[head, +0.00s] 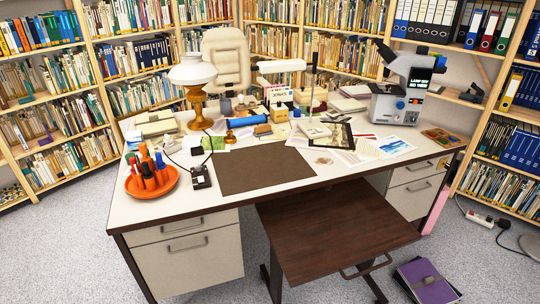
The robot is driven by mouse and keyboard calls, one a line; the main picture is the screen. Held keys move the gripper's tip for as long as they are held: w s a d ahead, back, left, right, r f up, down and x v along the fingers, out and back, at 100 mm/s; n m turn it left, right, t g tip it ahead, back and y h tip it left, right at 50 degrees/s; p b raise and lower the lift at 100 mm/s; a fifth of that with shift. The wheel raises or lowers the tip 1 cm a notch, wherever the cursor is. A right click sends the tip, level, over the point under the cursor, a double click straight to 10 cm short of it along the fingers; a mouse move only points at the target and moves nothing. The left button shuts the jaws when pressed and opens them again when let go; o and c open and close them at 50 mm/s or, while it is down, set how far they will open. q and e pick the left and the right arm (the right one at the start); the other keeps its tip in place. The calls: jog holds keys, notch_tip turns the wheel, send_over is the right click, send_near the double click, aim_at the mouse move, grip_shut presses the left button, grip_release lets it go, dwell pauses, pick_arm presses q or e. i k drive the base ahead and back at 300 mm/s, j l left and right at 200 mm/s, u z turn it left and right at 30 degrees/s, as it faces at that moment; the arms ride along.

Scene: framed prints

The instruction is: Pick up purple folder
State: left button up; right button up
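The purple folder (430,283) lies on the grey carpet at the bottom right, on top of or against a darker folder or book. It sits to the right of the brown wooden seat or side table (335,225). A small light label shows on its cover. Neither of my grippers shows in the head view.
A white-topped desk (240,205) with drawers fills the middle, with a lamp (194,80), a microscope (405,85), papers and an orange pen tray (152,185) on it. Bookshelves line the back and sides. A power strip (480,218) and cable lie on the carpet at right.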

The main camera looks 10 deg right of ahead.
aim_at(428, 286)
jog(key=z, duration=1.05)
